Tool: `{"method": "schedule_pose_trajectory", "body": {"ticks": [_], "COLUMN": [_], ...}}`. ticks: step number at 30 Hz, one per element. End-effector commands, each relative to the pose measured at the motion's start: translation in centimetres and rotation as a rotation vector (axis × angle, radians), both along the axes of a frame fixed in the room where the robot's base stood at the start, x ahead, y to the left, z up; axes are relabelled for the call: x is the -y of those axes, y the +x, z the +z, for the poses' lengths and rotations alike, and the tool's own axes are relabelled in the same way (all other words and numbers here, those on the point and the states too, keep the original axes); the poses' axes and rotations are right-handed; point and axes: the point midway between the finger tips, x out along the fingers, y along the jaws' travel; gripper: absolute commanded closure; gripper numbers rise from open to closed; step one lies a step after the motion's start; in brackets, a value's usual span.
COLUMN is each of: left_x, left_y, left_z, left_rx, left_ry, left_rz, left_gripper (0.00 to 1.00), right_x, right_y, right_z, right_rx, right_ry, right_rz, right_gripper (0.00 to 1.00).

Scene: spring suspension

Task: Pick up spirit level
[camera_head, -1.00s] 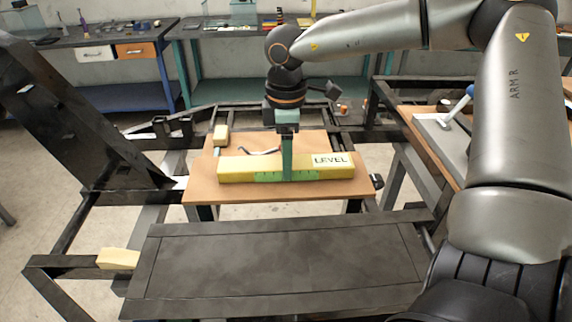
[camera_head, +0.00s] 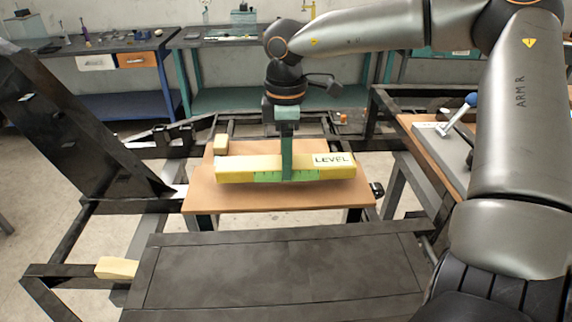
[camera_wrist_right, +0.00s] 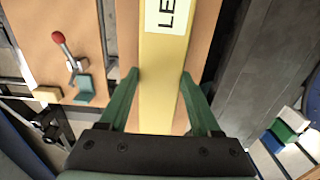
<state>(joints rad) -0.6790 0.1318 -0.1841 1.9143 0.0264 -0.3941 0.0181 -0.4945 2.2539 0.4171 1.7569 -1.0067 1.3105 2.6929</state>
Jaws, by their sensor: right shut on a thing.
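The spirit level (camera_head: 230,169) is a long yellow bar with a green middle section and a white "LEVEL" label. It lies crosswise over the small wooden table (camera_head: 330,202) and seems to be a little above its top, roughly horizontal. My right gripper (camera_head: 287,172) points down and is shut on the middle of the level. In the right wrist view, the green fingers of the gripper (camera_wrist_right: 160,90) stand on either side of the yellow bar (camera_wrist_right: 160,110). My left gripper is not in view.
A pale block (camera_head: 221,144) sits at the table's back left. A dark frame (camera_head: 280,275) lies in front, with another pale block (camera_head: 117,268) at its left. A blue-handled tool (camera_head: 458,113) is on the right bench. The wrist view shows a red-knobbed lever (camera_wrist_right: 60,42).

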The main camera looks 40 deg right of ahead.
Motion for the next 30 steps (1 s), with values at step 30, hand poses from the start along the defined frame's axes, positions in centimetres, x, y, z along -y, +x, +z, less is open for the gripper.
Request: {"method": "schedule_pose_trajectory", "body": {"ticks": [30], "left_x": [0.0], "left_y": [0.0], "left_z": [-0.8], "left_rx": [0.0], "left_ry": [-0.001], "left_rz": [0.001], "left_gripper": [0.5], "right_x": [-13.7], "right_y": [1.9], "right_z": [10.6], "right_rx": [0.0], "right_ry": [0.001], "right_rz": [0.002], "right_gripper": [1.0]}}
